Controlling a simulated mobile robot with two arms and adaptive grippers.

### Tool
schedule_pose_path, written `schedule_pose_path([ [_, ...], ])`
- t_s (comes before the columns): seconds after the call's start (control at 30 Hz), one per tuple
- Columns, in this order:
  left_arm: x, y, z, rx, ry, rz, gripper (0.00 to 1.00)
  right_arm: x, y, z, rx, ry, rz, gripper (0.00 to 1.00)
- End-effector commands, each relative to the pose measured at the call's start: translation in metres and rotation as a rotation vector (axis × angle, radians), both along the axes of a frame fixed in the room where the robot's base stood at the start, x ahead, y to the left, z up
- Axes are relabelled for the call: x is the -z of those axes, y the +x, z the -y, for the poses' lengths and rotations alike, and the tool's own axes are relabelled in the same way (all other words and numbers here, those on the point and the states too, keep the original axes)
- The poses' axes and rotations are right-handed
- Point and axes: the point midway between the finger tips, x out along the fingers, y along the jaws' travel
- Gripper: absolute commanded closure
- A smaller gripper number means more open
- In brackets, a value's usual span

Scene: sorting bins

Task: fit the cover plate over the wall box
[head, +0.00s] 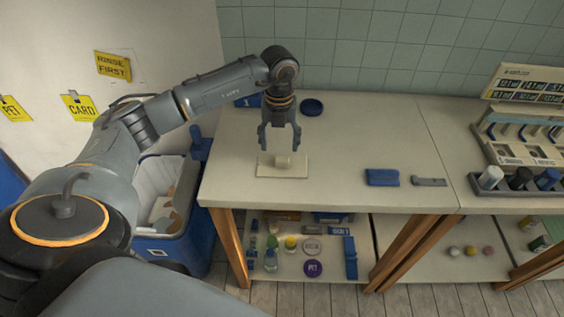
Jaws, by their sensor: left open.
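A flat cream plate (268,172) lies on the near left part of the worktop, with a small cream block or knob (283,161) at its middle. I cannot tell whether this is the cover plate with a grip or a box on a base. No separate wall box is clearly recognisable. My left gripper (279,146) is open and points down just above the plate, its fingers on either side of the small block. Whether they touch it is not clear. My right gripper is not in view.
A blue block (382,177) and a grey tool (429,181) lie right along the front edge. A dark round lid (312,107) lies behind the gripper. A rack (525,140) and cylinders stand far right. A blue bin (190,235) stands left. The worktop's middle is clear.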

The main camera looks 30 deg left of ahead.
Motion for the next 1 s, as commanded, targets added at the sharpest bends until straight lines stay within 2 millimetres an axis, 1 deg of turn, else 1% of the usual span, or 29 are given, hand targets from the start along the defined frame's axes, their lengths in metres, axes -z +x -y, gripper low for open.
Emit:
schedule_pose_path([
  [0.13,0.009,0.000,0.000,0.000,-0.001,0.001,0.36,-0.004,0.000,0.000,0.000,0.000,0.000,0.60],
  [0.23,0.017,0.000,0.003,0.001,-0.002,-0.003,0.36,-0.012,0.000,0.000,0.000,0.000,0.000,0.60],
  [0.37,0.036,0.002,0.007,0.001,-0.002,-0.003,0.36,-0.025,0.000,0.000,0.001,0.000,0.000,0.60],
  [0.4,0.044,0.002,0.006,0.001,-0.002,-0.003,0.36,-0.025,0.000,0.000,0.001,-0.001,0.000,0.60],
  [0.5,0.055,0.003,0.006,0.000,-0.002,-0.001,0.36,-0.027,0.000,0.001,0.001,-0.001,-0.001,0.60],
  [0.6,0.060,0.003,0.006,0.001,-0.002,0.001,0.36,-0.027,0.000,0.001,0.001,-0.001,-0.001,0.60],
  [0.77,0.061,0.003,0.006,0.001,-0.001,0.002,0.36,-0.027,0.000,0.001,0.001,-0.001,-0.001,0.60],
  [0.8,0.061,0.003,0.006,0.001,-0.001,0.002,0.38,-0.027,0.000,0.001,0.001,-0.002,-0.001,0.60],
  [0.87,0.061,0.003,0.006,0.001,-0.001,0.002,0.50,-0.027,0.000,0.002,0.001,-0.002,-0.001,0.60],
  [0.9,0.060,0.003,0.006,0.001,-0.001,0.002,0.58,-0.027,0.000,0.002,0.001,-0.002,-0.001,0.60],
  [0.97,0.060,0.003,0.006,0.001,-0.001,0.002,0.71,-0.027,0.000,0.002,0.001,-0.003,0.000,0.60],
  [1.0,0.060,0.003,0.006,0.001,-0.001,0.002,0.79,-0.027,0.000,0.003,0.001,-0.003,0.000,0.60],
])
